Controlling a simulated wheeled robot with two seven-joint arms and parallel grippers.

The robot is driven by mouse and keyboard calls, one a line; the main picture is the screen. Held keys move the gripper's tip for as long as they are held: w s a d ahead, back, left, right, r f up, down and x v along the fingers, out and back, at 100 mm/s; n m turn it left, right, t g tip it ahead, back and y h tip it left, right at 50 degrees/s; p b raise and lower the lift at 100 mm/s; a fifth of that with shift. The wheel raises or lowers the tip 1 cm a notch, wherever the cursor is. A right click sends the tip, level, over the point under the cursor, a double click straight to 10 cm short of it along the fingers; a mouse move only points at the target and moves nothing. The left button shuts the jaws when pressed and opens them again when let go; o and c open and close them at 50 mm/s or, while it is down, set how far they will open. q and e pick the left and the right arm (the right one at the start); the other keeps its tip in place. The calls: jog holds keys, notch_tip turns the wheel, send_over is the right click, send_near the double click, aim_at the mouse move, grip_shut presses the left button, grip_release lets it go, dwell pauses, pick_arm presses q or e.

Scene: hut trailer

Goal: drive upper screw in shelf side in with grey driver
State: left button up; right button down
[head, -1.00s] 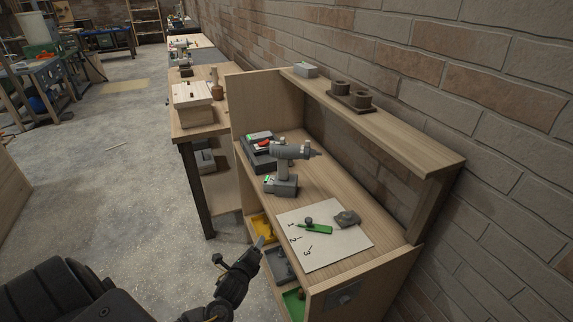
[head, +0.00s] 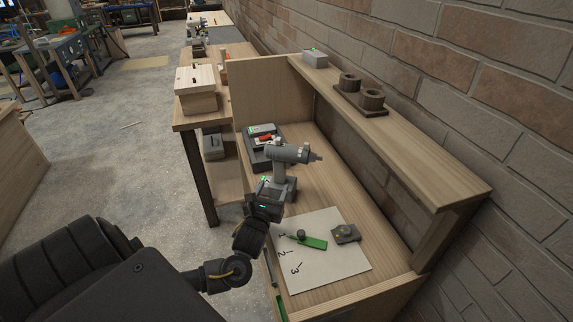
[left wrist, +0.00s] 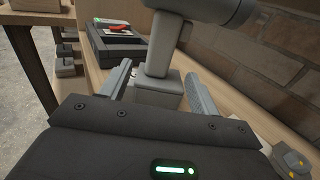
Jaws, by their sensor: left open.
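The grey driver (head: 285,155) stands upright on the shelf's worktop, its nose pointing right. It also shows in the left wrist view (left wrist: 163,45), where its top is cut off. My left gripper (head: 274,190) is at the driver's base on the near side. In the left wrist view my left gripper (left wrist: 158,80) is open, with one finger on each side of the driver's lower handle and base, not closed on it. The wooden shelf's far side panel (head: 262,85) stands behind the driver. I cannot make out a screw in the shelf side. My right gripper is out of view.
A dark case (head: 258,150) with a red item is behind the driver. A white numbered sheet (head: 325,270) holds a green tool (head: 307,241); a grey block (head: 346,233) is at its edge. An upper shelf board (head: 420,165) runs along the brick wall, right of the driver.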

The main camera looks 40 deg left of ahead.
aim_at(278, 176)
pick_arm(q)
jog(key=x, duration=0.4)
jog(key=shift+w, duration=0.1)
jog(key=shift+w+a, duration=0.2)
jog(key=shift+w, duration=0.15)
jog(key=shift+w+a+p, duration=0.15)
jog(key=shift+w+p, duration=0.1)
jog(key=shift+p, duration=0.1)
jog(key=x, duration=0.3)
jog(key=p+x, duration=0.1)
jog(key=shift+w+a+f, duration=0.1)
jog(key=shift+w+f, duration=0.2)
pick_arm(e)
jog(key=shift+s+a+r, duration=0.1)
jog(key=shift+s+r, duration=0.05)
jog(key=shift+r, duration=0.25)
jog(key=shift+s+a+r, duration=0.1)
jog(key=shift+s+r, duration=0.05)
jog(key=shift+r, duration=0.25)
pick_arm(q)
jog(key=shift+s, duration=0.1)
grip_shut()
jog(key=shift+r, duration=0.1)
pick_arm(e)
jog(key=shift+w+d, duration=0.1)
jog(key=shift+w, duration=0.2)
